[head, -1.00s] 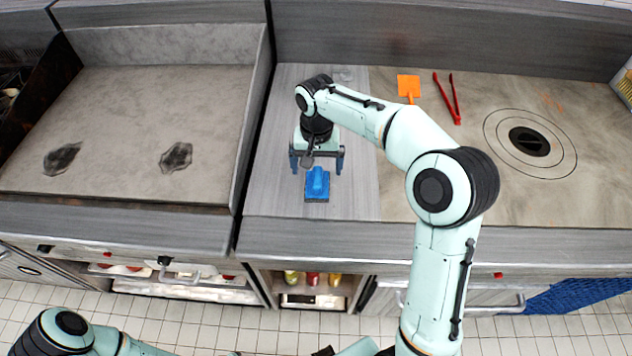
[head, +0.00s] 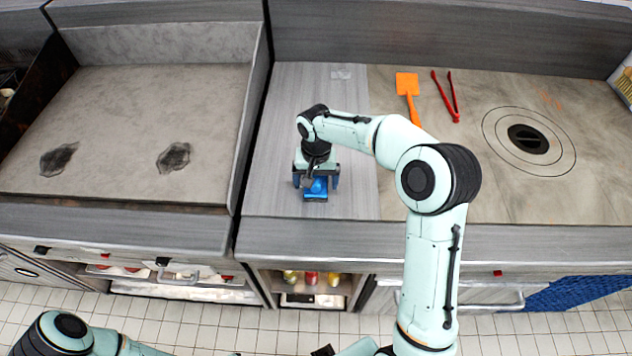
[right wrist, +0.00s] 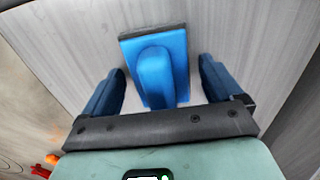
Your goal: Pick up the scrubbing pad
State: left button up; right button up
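The scrubbing pad (head: 316,192) is blue with a raised handle and a dark underside. It lies on the grey metal counter between the griddle and the burner. My right gripper (head: 316,182) is over it, pointing down, and hides part of it in the head view. In the right wrist view, the pad (right wrist: 158,66) shows between and beyond the two fingers of the right gripper (right wrist: 160,85). The fingers are wide apart with a gap on each side of the handle, so the gripper is open. My left gripper is not in view; only part of the left arm shows at the bottom left.
The griddle (head: 120,120) with two dark stains is at the left, with a raised side wall. An orange spatula (head: 408,86) and red tongs (head: 447,97) lie at the back right. A round burner (head: 529,141) is farther right.

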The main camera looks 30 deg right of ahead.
jog(key=c, duration=0.9)
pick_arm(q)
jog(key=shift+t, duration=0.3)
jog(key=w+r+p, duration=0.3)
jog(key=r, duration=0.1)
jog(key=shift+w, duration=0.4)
pick_arm(e)
notch_tip(320, 180, up, 20)
jog(key=shift+o, duration=1)
jog(key=shift+c, duration=0.2)
